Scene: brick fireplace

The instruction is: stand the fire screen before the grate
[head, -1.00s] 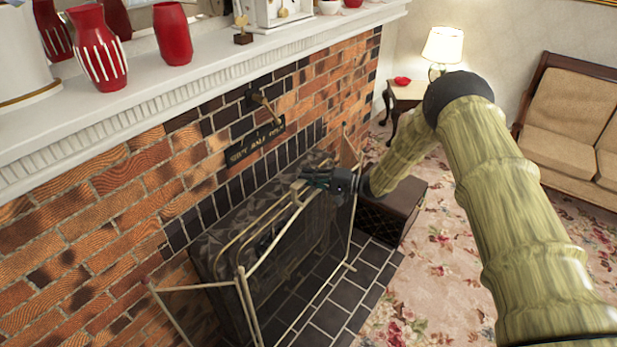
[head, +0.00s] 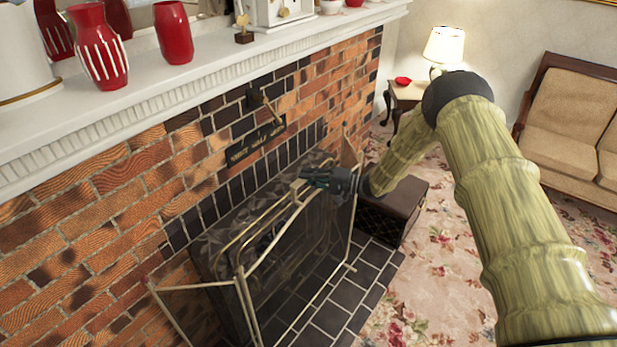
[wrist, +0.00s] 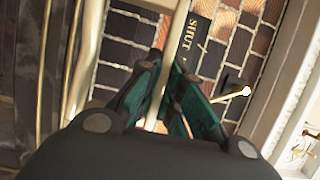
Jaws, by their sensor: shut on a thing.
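The fire screen (head: 247,300) is a pale metal frame with dark mesh panels and folded side wings. It stands upright on the dark tiled hearth, in front of the grate (head: 222,253), which shows partly behind it. My gripper (head: 312,178) is at the screen's top rail, near the middle of its upper edge. In the wrist view the teal fingers (wrist: 165,108) are closed about a pale rail (wrist: 166,75). The screen's lower far side is partly hidden by its own frame and mesh.
A dark box (head: 396,212) stands on the right of the hearth. The mantel (head: 180,95) with red vases (head: 99,48) overhangs above. A brass hook (head: 262,104) and a small sign (head: 256,141) are on the brick wall. Floral carpet (head: 440,260) lies open at right.

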